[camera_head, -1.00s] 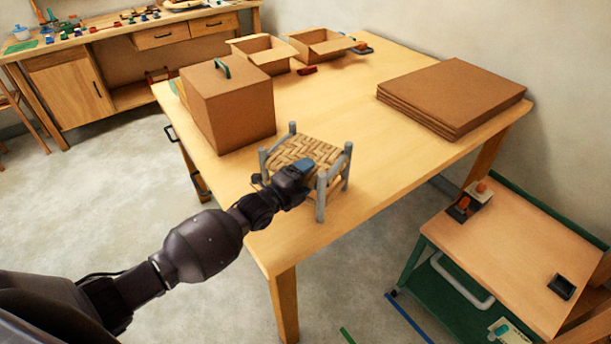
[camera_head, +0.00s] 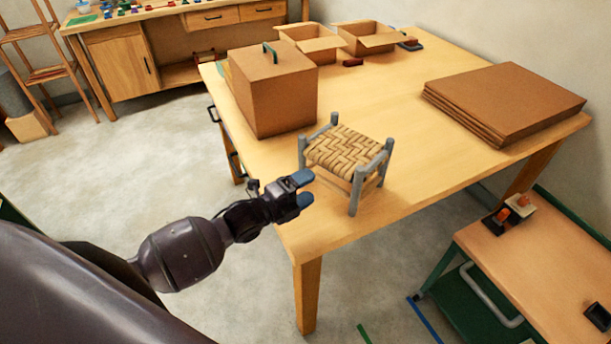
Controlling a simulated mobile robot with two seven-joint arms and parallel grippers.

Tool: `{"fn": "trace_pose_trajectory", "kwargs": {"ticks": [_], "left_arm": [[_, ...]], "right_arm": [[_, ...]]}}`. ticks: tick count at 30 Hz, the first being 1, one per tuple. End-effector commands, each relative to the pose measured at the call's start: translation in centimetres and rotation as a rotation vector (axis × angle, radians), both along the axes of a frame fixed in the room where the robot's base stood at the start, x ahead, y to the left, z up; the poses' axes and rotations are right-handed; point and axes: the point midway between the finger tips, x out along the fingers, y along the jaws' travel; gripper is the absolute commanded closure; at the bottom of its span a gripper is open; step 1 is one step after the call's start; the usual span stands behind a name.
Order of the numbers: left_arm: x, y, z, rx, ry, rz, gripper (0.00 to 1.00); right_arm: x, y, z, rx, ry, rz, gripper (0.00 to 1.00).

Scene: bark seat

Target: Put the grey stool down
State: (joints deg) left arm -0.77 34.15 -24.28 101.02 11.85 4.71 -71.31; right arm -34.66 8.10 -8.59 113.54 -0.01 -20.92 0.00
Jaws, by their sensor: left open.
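The grey stool (camera_head: 357,192) stands upright on the wooden table (camera_head: 415,190), near its front left edge. It has grey posts and a woven tan seat (camera_head: 345,149). My left gripper (camera_head: 305,189) is open and empty, with blue fingertips apart from each other. It is just left of the stool, by the table's edge, and a small gap shows between it and the stool's posts. My right gripper is not in view.
A closed cardboard box (camera_head: 273,92) with a green handle stands behind the stool. Two open boxes (camera_head: 312,45) are at the table's back. Flat cardboard (camera_head: 505,100) is stacked at the right. A green cart (camera_head: 520,265) stands at the lower right. The table's middle is clear.

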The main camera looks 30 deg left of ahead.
Motion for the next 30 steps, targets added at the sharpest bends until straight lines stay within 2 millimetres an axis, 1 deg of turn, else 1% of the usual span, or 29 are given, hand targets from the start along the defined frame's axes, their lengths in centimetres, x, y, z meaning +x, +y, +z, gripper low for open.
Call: {"fn": "trace_pose_trajectory", "kwargs": {"ticks": [5,8,11,14,18,21,24,27,30], "left_arm": [[-0.4,0.0,-0.2,-0.016,0.013,0.006,0.31],[-1.5,0.0,-1.3,-0.093,0.081,0.035,0.31],[-3.8,0.0,-3.3,-0.251,0.21,0.101,0.31],[-6.7,0.4,-5.6,-0.456,0.364,0.202,0.31],[-10.8,1.3,-8.3,-0.733,0.543,0.366,0.31],[-13.8,2.1,-10.0,-0.918,0.642,0.491,0.31],[-16.5,3.0,-11.3,-1.083,0.711,0.612,0.31],[-18.7,3.7,-12.2,-1.211,0.754,0.713,0.31],[-20.1,4.2,-12.7,-1.289,0.773,0.776,0.31]], "right_arm": [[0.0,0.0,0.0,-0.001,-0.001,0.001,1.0],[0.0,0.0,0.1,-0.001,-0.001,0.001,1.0],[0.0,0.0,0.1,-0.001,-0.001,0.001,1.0],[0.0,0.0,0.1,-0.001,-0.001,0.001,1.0],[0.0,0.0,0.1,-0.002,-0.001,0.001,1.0],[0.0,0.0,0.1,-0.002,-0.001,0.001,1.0],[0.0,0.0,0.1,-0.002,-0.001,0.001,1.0],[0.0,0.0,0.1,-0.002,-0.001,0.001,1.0],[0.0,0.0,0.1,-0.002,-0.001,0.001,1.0]]}}
